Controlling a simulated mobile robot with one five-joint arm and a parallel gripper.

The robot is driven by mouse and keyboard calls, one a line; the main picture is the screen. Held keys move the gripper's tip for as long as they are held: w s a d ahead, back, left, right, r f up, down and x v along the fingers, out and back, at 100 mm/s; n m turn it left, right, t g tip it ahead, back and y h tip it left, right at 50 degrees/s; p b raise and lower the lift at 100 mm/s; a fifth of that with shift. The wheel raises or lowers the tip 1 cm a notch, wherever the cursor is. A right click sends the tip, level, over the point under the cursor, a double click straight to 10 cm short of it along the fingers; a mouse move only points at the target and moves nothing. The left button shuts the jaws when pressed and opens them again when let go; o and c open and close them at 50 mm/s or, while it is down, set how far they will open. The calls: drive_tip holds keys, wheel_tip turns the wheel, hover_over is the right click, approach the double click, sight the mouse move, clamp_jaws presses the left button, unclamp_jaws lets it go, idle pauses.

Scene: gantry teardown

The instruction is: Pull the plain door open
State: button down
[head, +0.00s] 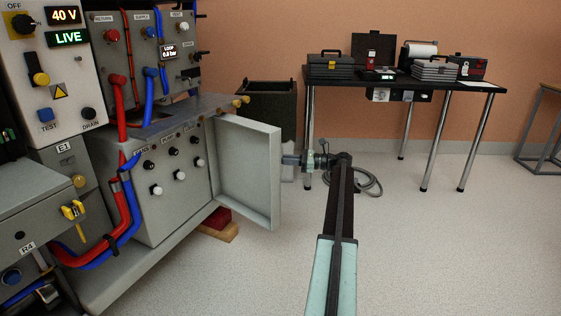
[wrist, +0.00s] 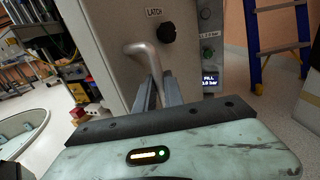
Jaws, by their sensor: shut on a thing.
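The plain door (head: 245,168) is a grey, rimmed panel standing swung out from the grey cabinet (head: 165,215), its recessed face toward the head camera. The cabinet front beside it shows several black and white knobs. My gripper (head: 298,160) is at the door's far side, past its right edge, its fingertips partly hidden. In the wrist view the door's other face (wrist: 108,35) carries a "LATCH" label, a black knob (wrist: 166,32) and a bent metal handle (wrist: 140,50). My gripper (wrist: 160,85) is shut on the handle; the exact contact is partly hidden.
A black table (head: 400,82) with toolboxes stands at the back right. A dark bin (head: 268,105) is behind the door. A red block on wood (head: 217,222) lies below it. A grey cable (head: 368,183) lies on the floor. The right foreground floor is clear.

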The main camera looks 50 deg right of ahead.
drive_tip(key=shift+a, duration=0.1)
drive_tip(key=c, duration=1.5)
unclamp_jaws()
drive_tip(key=shift+w+a, duration=0.15)
drive_tip(key=shift+o, duration=0.2)
drive_tip(key=v, duration=0.8)
